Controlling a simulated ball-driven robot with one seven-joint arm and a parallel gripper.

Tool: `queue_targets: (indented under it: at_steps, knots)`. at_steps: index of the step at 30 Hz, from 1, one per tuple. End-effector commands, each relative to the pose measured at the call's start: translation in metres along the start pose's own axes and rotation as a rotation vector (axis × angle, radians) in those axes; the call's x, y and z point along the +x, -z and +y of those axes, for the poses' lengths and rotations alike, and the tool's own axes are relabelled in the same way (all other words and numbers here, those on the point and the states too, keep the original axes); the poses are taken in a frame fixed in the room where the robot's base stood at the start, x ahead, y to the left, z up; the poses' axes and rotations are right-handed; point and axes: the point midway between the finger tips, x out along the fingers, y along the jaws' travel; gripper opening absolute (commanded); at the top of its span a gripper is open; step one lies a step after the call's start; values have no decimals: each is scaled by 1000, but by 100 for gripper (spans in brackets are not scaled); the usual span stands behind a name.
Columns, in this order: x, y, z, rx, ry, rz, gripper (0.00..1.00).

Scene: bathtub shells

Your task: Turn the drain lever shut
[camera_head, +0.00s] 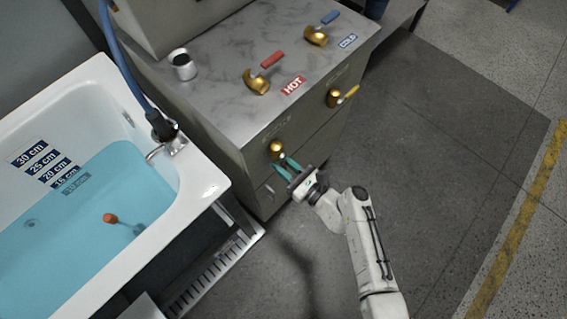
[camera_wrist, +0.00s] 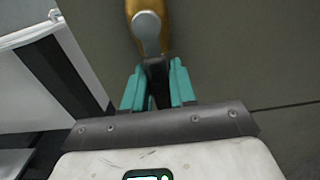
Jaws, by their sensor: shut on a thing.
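A brass valve (camera_head: 276,147) sits on the front face of the cabinet, and it fills the top of the wrist view (camera_wrist: 148,22). A dark lever (camera_wrist: 156,68) runs from its round grey hub toward my gripper. My gripper (camera_head: 288,166) has its teal fingers on either side of this lever, and they are shut on it, as the wrist view (camera_wrist: 157,86) also shows. In the head view the fingers hide most of the lever. The lettering above the valve is too faint to read.
The cabinet top (camera_head: 213,104) carries a red-handled HOT valve (camera_head: 259,79), a blue-handled COLD valve (camera_head: 318,33) and a metal cup (camera_head: 183,65). A yellow-handled valve (camera_head: 337,97) is on the front face. A bathtub (camera_head: 205,182) with water stands left. Floor to the right is clear.

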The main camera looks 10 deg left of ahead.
Motion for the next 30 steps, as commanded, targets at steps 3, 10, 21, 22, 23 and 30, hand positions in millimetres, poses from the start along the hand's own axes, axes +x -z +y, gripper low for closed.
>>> queue_targets:
  at_steps: [3,10,21,22,23,30]
  knots:
    - [0,0,0,0,0,0,0]
    - [0,0,0,0,0,0,0]
    - [0,1,-3,-48,1,-1,0]
    - [0,2,-4,-60,0,-1,0]
    - [0,2,-4,-74,0,-1,0]
    - [0,2,-14,-247,0,-2,0]
